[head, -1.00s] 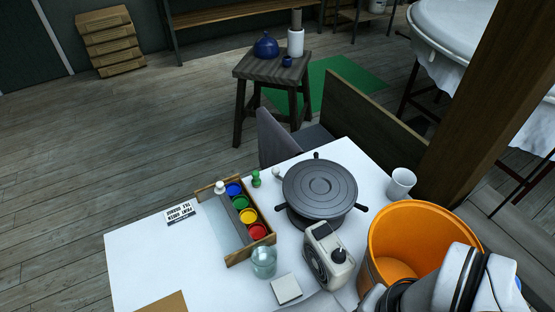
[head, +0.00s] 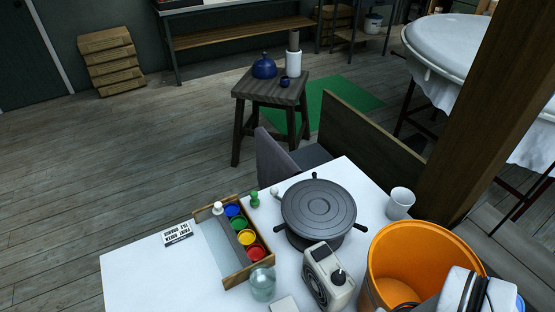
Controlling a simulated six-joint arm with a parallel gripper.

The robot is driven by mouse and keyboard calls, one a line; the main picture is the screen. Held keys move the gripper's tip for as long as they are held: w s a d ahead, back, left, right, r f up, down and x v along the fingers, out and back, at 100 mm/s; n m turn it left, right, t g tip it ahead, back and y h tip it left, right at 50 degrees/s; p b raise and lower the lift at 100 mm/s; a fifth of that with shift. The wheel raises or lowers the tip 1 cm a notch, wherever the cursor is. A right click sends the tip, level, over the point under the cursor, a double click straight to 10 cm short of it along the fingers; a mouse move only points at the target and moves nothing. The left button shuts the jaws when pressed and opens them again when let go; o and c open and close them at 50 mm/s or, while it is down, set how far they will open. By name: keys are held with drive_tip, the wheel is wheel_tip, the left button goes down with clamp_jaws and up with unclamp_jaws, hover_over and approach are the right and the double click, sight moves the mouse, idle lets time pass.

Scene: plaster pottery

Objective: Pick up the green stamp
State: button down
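The green stamp (head: 254,200) is a small green piece with a knob-like top. It stands upright on the white table (head: 135,270), just right of the paint box (head: 235,280) and left of the dark grey lidded wheel (head: 318,205). A white piece of similar shape (head: 218,209) stands at the paint box's back left corner. Part of my arm shows at the lower right, over the orange bucket. My gripper's fingers are not in view.
The orange bucket (head: 410,245), a white cup (head: 399,203), a beige device with a black knob (head: 328,275) and a glass jar (head: 263,283) crowd the table's right and front. A printed card (head: 177,234) lies left of the paint box. The table's left part is clear.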

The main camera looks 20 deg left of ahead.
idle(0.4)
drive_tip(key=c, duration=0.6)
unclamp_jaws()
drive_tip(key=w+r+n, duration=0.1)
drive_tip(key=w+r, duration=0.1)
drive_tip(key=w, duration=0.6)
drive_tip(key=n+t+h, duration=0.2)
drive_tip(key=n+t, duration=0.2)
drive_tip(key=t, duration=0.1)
hover_over(254, 194)
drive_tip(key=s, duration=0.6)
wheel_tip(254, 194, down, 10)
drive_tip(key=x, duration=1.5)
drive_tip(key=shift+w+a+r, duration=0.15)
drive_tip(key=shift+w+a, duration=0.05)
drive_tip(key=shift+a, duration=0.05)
